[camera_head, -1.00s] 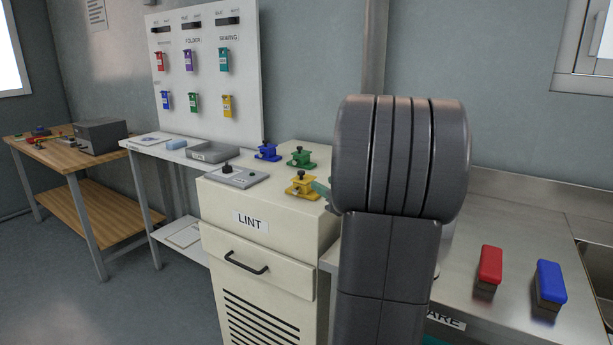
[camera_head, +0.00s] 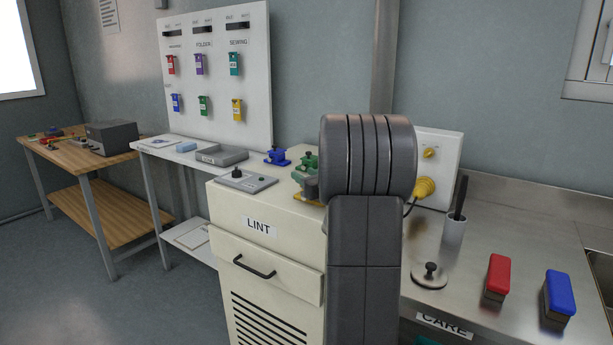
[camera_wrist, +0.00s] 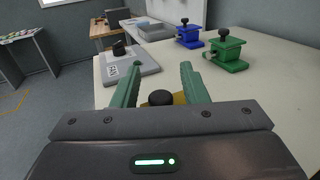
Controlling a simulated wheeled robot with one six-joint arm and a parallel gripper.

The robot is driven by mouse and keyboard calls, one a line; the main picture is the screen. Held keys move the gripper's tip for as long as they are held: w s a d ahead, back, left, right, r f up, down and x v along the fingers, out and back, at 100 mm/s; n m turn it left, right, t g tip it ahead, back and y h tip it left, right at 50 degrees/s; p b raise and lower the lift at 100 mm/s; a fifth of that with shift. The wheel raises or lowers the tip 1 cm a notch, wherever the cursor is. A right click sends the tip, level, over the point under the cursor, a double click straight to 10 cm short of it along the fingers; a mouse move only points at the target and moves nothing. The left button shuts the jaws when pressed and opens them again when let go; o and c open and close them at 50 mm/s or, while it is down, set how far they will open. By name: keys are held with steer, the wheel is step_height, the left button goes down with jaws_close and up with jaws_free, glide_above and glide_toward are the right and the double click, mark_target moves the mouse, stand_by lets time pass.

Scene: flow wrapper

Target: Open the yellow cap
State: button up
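The yellow clamp-like piece (camera_head: 308,201) stands on the cream LINT cabinet top and is mostly hidden behind my gripper and arm in the head view. In the wrist view, its round black knob (camera_wrist: 161,97) shows low between my fingers, with a strip of yellow (camera_wrist: 180,98) beside it. My gripper (camera_wrist: 162,64) is open, with one green finger on each side of the knob. Contact between fingers and knob cannot be told. In the head view, part of my gripper (camera_head: 301,180) shows at the yellow piece, just left of my dark arm.
A green piece (camera_wrist: 226,52) and a blue piece (camera_wrist: 188,36) stand close by on the cabinet top. A grey plate with a black knob (camera_wrist: 132,66) lies on the other side. A white panel with a yellow plug (camera_head: 424,187) stands behind my arm.

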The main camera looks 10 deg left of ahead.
jaws_close()
